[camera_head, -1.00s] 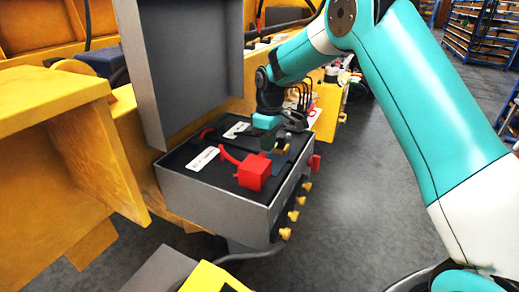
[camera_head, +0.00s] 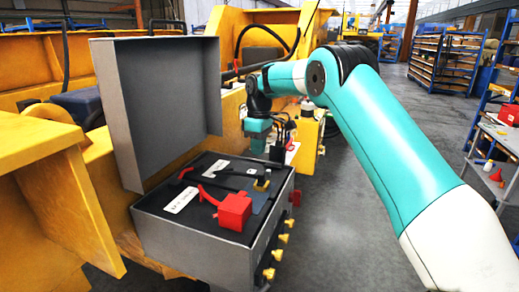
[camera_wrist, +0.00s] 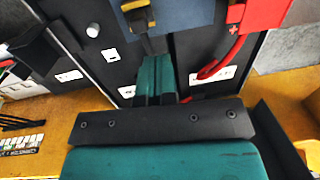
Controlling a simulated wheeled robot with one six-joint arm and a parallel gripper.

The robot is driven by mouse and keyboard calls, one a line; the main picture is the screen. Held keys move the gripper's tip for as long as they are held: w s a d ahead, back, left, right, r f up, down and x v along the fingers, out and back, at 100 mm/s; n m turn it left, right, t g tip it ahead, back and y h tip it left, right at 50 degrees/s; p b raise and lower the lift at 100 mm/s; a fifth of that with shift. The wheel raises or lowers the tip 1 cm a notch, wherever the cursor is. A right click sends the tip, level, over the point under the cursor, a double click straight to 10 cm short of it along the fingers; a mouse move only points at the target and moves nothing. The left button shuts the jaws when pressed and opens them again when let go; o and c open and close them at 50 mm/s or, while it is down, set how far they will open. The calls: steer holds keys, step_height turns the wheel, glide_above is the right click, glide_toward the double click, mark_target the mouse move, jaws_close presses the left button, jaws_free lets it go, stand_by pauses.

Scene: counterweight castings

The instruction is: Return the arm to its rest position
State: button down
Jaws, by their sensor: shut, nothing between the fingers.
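My teal and white arm reaches in from the right in the head view. My gripper (camera_head: 258,146) points down beyond the far end of the open grey box (camera_head: 190,240), above its level. In the wrist view the teal fingers (camera_wrist: 155,72) are together, with nothing seen between them. The box holds a red block with a curved red cable (camera_head: 235,211) and a dark plate with a yellow-brown part (camera_head: 262,185). The red block also shows in the wrist view (camera_wrist: 266,14), apart from the fingers.
The box's grey lid (camera_head: 160,100) stands open at the left. Yellow machine castings (camera_head: 60,190) fill the left side. Shelving (camera_head: 445,60) stands at the back right. Grey floor lies open between.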

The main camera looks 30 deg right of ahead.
steer(key=s+a+r+y+b, duration=0.1)
steer(key=s+a+r+b, duration=0.1)
steer(key=s+a, duration=0.5)
steer(key=s+a+r+b, duration=0.2)
steer(key=s+a+r, duration=0.15)
steer(key=s, duration=0.55)
steer(key=s+a+f+b, duration=0.1)
steer(key=s+a+f, duration=0.1)
steer(key=s, duration=0.6)
steer(key=s+a+f+m+y+b, duration=0.1)
steer(key=s+a+f, duration=0.1)
steer(key=s, duration=0.7)
steer(key=s+a+f+y+b, duration=0.1)
steer(key=s+a+f, duration=0.1)
steer(key=s, duration=0.6)
steer(key=shift+s+m+t, duration=0.15)
steer(key=shift+m+t, duration=0.15)
steer(key=shift+t, duration=0.1)
steer(key=shift+f, duration=0.1)
